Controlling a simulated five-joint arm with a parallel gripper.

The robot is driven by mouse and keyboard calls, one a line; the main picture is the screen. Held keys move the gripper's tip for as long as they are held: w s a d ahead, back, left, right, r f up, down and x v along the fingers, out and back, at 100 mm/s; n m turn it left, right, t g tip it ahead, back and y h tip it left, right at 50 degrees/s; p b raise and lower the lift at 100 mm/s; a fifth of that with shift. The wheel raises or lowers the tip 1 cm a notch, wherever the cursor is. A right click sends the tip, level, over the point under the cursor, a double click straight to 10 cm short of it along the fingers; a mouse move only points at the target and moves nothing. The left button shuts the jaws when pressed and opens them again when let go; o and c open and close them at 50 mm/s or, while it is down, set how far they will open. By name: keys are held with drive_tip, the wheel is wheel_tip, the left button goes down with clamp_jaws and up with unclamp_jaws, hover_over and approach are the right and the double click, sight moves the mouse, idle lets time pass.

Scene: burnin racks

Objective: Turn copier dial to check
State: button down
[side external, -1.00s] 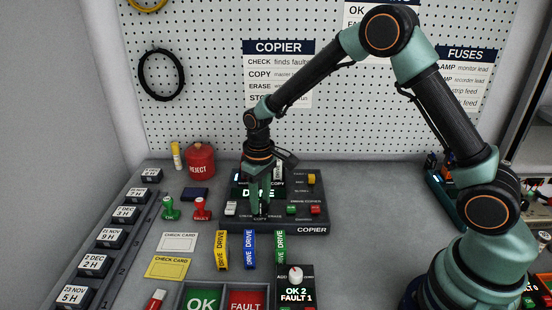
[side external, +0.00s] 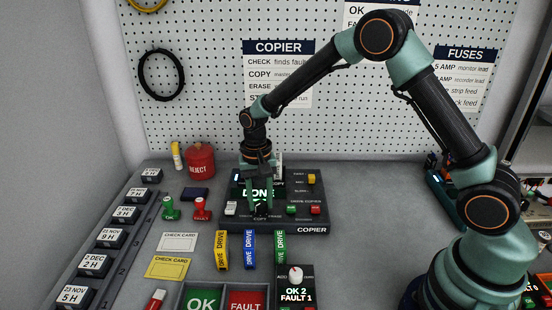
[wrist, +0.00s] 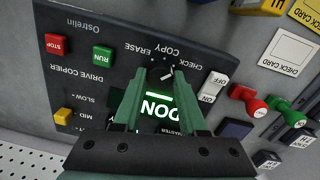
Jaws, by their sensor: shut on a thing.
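The black copier (side external: 290,228) stands on the bench below the COPIER sign, with its screen (side external: 258,193) lit and reading DONE. Its small dark dial (wrist: 166,73) sits on the front part of the panel, near the COPY and ERASE labels. My gripper (side external: 260,208) points down over the panel, its green fingers shut on the dial. In the wrist view the fingertips (wrist: 162,70) stand on either side of the dial and partly hide it. I cannot tell clearly which label the dial points at.
White ON/OFF switch (wrist: 213,87), green RUN button (wrist: 102,54) and red STOP button (wrist: 55,44) are close by on the panel. Yellow, blue and green drives (side external: 250,250) stand in front. Green and red stamps (side external: 202,208) and a red REJECT pot (side external: 201,160) are left.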

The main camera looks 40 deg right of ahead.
sight(258, 203)
drive_tip(key=shift+a+f+m, duration=0.1)
drive_tip(key=shift+a+m, duration=0.1)
drive_tip(key=shift+m, duration=0.1)
drive_tip(key=shift+c, duration=2.3)
unclamp_jaws()
drive_tip(key=shift+d, duration=0.1)
drive_tip(key=shift+r, duration=0.4)
wheel_tip(258, 203, up, 11)
drive_tip(key=shift+w+r, duration=0.2)
drive_tip(key=shift+w, duration=0.05)
